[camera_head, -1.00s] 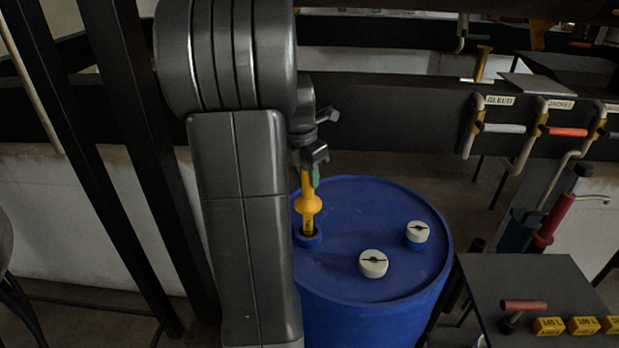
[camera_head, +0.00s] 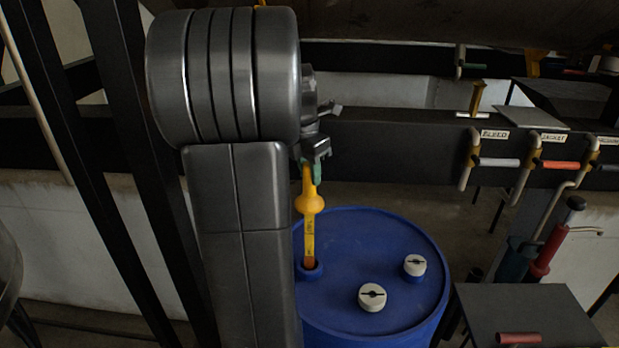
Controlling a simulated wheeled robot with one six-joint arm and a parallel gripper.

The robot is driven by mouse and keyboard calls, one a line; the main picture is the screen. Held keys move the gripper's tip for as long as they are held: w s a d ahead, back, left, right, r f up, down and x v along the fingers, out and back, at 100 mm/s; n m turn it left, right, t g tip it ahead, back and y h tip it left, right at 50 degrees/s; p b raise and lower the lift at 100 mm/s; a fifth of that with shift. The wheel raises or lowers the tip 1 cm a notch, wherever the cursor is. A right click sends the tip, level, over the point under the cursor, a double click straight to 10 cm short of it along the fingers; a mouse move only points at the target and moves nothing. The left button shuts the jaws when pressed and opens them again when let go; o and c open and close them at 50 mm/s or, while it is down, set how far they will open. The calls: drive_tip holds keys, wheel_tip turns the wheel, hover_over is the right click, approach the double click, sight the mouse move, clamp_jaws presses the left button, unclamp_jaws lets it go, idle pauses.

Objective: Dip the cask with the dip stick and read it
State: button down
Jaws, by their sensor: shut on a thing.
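The blue cask (camera_head: 405,235) stands upright at the lower centre, its flat top in view. The yellow dip stick (camera_head: 309,226) stands upright over the open bung hole (camera_head: 311,268) at the left of the cask top. Its lower end is in or at the hole; how deep it reaches is hidden. A round yellow bulge sits on its upper part, and small marks on the shaft are too small to read. My gripper (camera_head: 313,163) is shut on the stick's green top end, above the cask. Two white caps, one nearer (camera_head: 372,297) and one farther (camera_head: 415,265), sit on the cask top.
A dark table (camera_head: 530,305) with a red-handled tool (camera_head: 519,338) stands right of the cask. A red hand pump (camera_head: 552,235) stands behind it. A dark beam carries labelled valves, such as BLEED (camera_head: 495,134). Dark posts (camera_head: 155,180) rise at the left.

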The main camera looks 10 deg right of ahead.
wheel_tip(320, 180, up, 21)
drive_tip(key=p, duration=0.5)
idle(0.6)
drive_tip(key=shift+f, duration=0.1)
